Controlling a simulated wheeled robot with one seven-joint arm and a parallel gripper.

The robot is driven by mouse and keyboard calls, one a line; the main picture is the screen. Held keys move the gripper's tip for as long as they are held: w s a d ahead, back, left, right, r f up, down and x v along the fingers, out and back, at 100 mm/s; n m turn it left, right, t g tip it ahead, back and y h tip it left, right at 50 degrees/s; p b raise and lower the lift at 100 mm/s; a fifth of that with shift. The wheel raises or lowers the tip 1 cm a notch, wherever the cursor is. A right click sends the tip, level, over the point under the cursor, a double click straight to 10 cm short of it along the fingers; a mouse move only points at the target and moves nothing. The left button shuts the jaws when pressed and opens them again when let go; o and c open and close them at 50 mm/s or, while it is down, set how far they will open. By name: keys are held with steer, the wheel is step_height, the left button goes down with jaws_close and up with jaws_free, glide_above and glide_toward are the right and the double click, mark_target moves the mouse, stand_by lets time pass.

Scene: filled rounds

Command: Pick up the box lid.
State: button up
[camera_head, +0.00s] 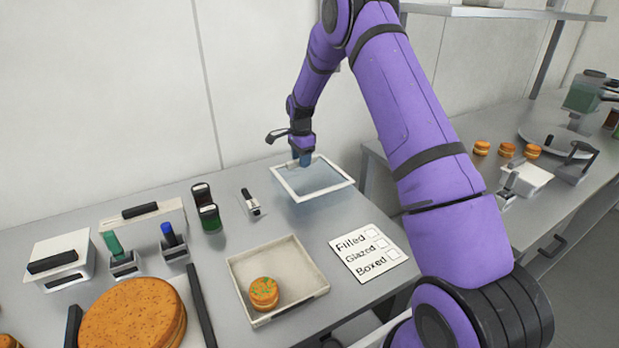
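The box lid (326,186) appears to be the clear, white-rimmed square piece at the back middle of the counter. I cannot tell whether it rests on the counter or hangs just above it. An open, shallow cream box (296,262) stands in front, with a small orange round (264,293) with green topping inside.
A checklist card (368,252) lies right of the box. A large orange round (132,315) is front left. My purple arm covers the counter's right side.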

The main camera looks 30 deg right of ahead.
jaws_close()
